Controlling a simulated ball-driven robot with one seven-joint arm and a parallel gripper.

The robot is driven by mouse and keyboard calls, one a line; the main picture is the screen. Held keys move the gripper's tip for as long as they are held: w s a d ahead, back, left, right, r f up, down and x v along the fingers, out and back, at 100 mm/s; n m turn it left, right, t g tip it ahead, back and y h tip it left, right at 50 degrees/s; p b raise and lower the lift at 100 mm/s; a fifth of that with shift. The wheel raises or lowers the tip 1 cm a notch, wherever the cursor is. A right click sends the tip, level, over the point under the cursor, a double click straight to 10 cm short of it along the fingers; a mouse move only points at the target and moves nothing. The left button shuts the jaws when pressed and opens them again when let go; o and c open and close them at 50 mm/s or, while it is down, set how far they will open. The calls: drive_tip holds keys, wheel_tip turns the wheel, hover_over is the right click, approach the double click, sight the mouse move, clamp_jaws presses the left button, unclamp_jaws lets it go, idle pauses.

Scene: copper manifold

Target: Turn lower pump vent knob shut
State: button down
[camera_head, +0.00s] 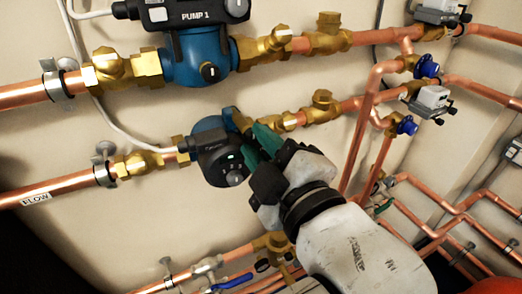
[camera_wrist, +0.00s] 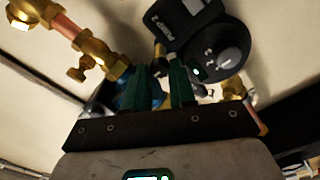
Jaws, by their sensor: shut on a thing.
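The lower pump (camera_head: 205,126) has a blue body and a round black head with a lit dial. Its black head, marked PUMP 2 (camera_wrist: 212,50), fills the top right of the wrist view. My gripper (camera_head: 250,135) reaches in from the lower right, its green fingers against the right side of the pump. In the wrist view the two fingers of my gripper (camera_wrist: 162,78) stand close together beside the pump head, with a small gap. They are shut on a small part there, apparently the vent knob, which they largely hide. Its turn angle cannot be told.
The upper pump (camera_head: 195,55) sits above on a parallel copper line. Brass fittings (camera_head: 323,105) and blue-capped valves (camera_head: 407,125) lie to the right. Vertical copper pipes (camera_head: 362,130) pass close beside my arm. The wall below the pump, left of my arm, is fairly clear.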

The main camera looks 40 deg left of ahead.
idle(0.4)
drive_tip(key=c, duration=0.9)
unclamp_jaws()
drive_tip(key=p+v, duration=0.8)
drive_tip(key=v, duration=0.2)
drive_tip(key=shift+s+d+p, duration=0.15)
drive_tip(key=shift+d+p, duration=0.1)
drive_tip(key=shift+p, duration=0.1)
drive_tip(key=shift+d+f, duration=0.1)
